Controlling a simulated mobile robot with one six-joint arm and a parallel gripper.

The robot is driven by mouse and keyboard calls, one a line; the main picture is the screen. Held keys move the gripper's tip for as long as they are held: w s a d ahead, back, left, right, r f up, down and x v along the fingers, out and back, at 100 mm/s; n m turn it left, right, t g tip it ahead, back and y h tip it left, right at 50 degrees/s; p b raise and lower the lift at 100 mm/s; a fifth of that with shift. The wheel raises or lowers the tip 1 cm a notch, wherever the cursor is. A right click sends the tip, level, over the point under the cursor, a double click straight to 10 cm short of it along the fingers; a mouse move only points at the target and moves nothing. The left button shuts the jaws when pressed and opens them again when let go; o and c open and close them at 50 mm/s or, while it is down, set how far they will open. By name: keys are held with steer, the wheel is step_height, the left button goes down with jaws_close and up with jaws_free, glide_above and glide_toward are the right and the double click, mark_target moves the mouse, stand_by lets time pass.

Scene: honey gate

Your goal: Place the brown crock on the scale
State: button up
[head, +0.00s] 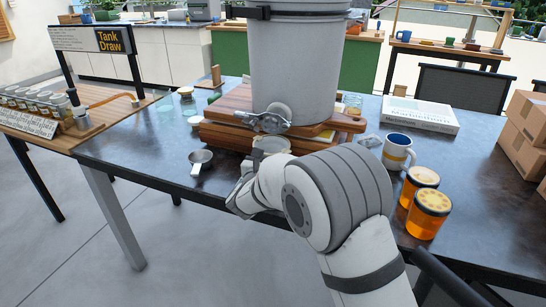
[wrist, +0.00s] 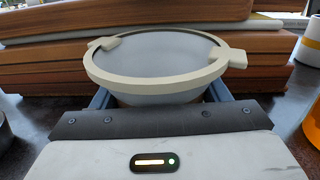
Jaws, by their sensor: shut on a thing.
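My gripper (wrist: 160,98) shows in the wrist view with a blue-grey finger on either side of a round vessel. It is shut on this vessel. The vessel has a thick cream rim (wrist: 110,78) with two lugs and a pale grey inside or mesh. A small tan patch shows below it, and the rest of its body is hidden, so I cannot tell whether it is the brown crock. In the head view its pale round top (head: 272,145) shows under the tap of the grey tank, and my arm hides the fingers. I cannot make out a scale.
The grey tank (head: 296,70) stands on stacked wooden boards (head: 225,137) just behind. A small metal cup (head: 201,160) lies to the left. A blue-and-white mug (head: 397,152) and two amber jars (head: 428,214) stand to the right, near a white book (head: 420,115) and cardboard boxes (head: 522,135).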

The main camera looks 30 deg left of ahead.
steer(key=shift+f, duration=0.15)
steer(key=o, duration=1.3)
steer(key=shift+r, duration=0.2)
steer(key=s, duration=0.3)
steer(key=s+d, duration=0.1)
steer(key=s, duration=0.3)
steer(key=s+p, duration=0.1)
steer(key=s, duration=0.3)
steer(key=shift+s+d, duration=0.15)
steer(key=shift+d, duration=0.2)
steer(key=shift+s+d, duration=0.1)
steer(key=shift+s, duration=0.25)
steer(key=shift+s, duration=0.1)
